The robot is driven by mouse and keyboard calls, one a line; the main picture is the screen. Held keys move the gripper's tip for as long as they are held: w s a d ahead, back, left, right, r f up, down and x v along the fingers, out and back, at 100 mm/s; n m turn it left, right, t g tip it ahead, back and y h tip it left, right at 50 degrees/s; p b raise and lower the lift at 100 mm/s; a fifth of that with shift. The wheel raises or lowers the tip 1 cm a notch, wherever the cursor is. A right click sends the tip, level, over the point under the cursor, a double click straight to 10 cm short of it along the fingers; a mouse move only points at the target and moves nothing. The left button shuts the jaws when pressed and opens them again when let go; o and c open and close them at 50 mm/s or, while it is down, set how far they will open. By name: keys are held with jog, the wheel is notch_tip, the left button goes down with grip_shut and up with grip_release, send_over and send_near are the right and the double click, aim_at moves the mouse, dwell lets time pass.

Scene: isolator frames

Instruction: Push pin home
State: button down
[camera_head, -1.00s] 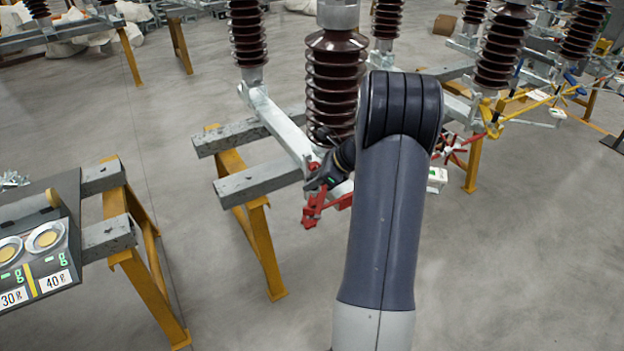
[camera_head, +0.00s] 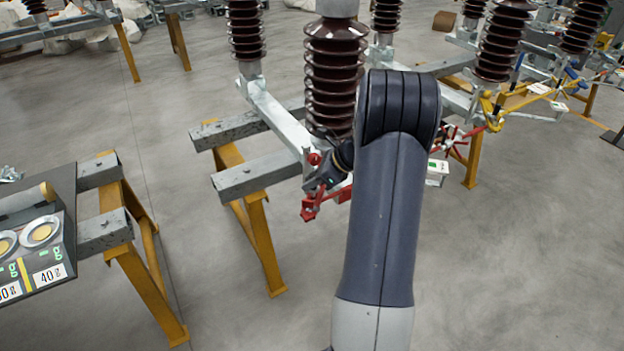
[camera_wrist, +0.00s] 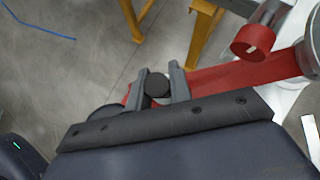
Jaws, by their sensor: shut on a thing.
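My gripper (camera_wrist: 159,84) is in the lower middle of the wrist view, its two grey fingers closed on a dark round-ended piece (camera_wrist: 158,86). This piece may be the pin, but I cannot tell how deep it sits. A red bar (camera_wrist: 235,76) runs right from beside the fingers, and some red also shows left of them. In the head view my gripper (camera_head: 320,178) is small and dark beside the red fittings (camera_head: 312,207) at the end of a grey beam (camera_head: 277,118). My own arm hides part of this area.
A red ring (camera_wrist: 253,40) stands above the bar in the wrist view. A tall brown ribbed insulator (camera_head: 333,75) rises behind my gripper. Yellow trestle legs (camera_head: 262,245) stand to the left. A panel with number labels (camera_head: 48,262) is at far left. Open floor lies between.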

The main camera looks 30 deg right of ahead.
aim_at(317, 188)
jog(key=shift+f+b, duration=1.05)
jog(key=shift+f, duration=0.8)
jog(key=shift+f, duration=0.15)
jog(key=c, duration=1.2)
grip_release()
jog(key=v, duration=1.1)
